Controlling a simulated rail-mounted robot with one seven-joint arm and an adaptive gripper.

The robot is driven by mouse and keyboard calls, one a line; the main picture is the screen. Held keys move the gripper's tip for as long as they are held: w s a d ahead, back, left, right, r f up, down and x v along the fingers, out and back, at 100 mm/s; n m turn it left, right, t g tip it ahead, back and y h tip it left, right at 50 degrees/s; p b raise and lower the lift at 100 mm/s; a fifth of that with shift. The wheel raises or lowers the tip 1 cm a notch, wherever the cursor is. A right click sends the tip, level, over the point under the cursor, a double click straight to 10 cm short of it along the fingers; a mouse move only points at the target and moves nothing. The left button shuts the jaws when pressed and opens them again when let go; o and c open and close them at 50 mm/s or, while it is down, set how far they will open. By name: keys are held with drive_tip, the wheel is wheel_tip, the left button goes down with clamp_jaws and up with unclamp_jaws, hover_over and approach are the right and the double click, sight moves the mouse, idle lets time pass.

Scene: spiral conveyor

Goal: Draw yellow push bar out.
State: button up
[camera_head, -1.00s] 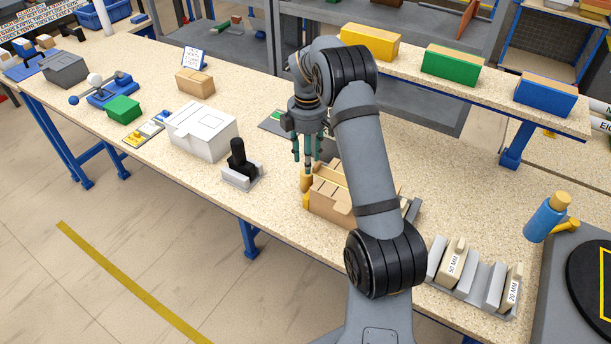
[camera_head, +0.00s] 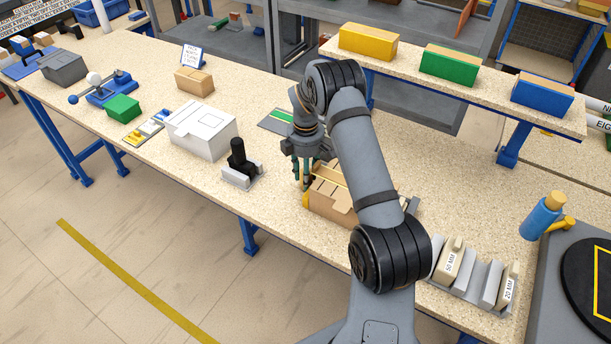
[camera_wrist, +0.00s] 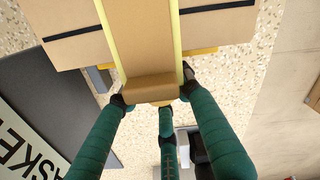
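A tan carton (camera_head: 335,200) with yellow strips along its top lies on the bench, partly behind my arm. A piece of the yellow push bar (camera_head: 306,201) shows low at the carton's left end. In the wrist view, yellow (camera_wrist: 200,51) shows beside the carton's end, largely hidden under it. My gripper (camera_head: 303,184) is down at this end, green fingers pointing down. In the wrist view, the dark fingertips of my gripper (camera_wrist: 157,92) are spread around a brown block-like end piece (camera_wrist: 150,89). The gripper looks open; contact is unclear.
A black handle on a grey base (camera_head: 240,168) and a white box (camera_head: 203,132) stand left of the gripper. A dark flat panel (camera_head: 277,122) lies behind it. A grey rack of labelled blocks (camera_head: 470,290) stands right. Bench space behind the carton is clear.

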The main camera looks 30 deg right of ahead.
drive_tip(key=c, duration=0.6)
drive_tip(key=shift+a, duration=0.1)
clamp_jaws()
